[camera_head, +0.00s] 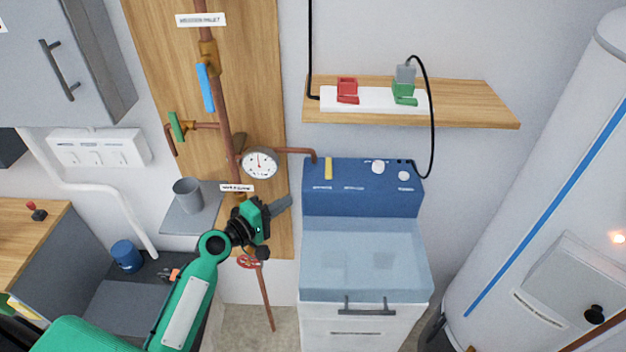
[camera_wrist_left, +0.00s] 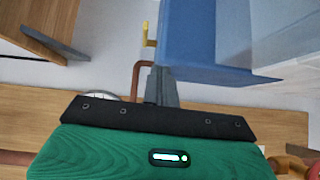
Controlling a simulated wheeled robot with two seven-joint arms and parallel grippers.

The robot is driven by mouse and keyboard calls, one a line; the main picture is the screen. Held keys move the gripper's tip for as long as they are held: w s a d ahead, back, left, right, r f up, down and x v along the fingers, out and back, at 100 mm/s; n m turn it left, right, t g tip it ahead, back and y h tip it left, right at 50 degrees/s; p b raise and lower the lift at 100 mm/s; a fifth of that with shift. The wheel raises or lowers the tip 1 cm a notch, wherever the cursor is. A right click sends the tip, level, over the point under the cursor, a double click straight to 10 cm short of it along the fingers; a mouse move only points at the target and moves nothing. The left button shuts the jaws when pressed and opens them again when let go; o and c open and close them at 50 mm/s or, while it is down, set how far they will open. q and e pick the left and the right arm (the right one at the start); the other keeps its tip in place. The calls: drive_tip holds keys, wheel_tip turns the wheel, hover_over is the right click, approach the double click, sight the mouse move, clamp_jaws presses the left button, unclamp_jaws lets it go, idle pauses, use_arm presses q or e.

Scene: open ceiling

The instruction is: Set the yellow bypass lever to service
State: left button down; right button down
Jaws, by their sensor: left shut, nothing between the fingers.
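The yellow bypass lever (camera_head: 328,168) is on the left part of the blue panel (camera_head: 345,203) and points upright in the head view. It shows in the left wrist view (camera_wrist_left: 149,32) as a bent yellow piece at the blue edge. Small white labels sit below it, too small to read. My left gripper (camera_head: 286,201) is shut and empty, just left of the blue panel, apart from the lever and lower than it. Its grey fingers show in the left wrist view (camera_wrist_left: 160,86), pointing toward the lever side. My right gripper is not in view.
A round gauge (camera_head: 260,163) and copper pipe (camera_head: 297,150) are close to my left gripper. A red valve wheel (camera_head: 249,262) is below it. A wooden shelf (camera_head: 470,112) with red and green plugs is above the panel. A white tank (camera_head: 540,200) stands at right.

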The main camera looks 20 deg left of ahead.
sight(313, 186)
use_arm(q)
wheel_tip(313, 186, up, 2)
drive_tip(key=shift+s+d+r+h, duration=0.1)
drive_tip(key=shift+s+h, duration=0.05)
drive_tip(key=shift+h, duration=0.15)
drive_tip(key=p+x, duration=0.3)
drive_tip(key=x, duration=0.5)
drive_tip(key=shift+w+d+r, duration=0.15)
drive_tip(key=shift+w, duration=0.1)
drive_tip(key=shift+w+d+p, duration=0.35)
drive_tip(key=shift+w+p, duration=0.1)
drive_tip(key=shift+w, duration=0.2)
drive_tip(key=shift+f, duration=0.2)
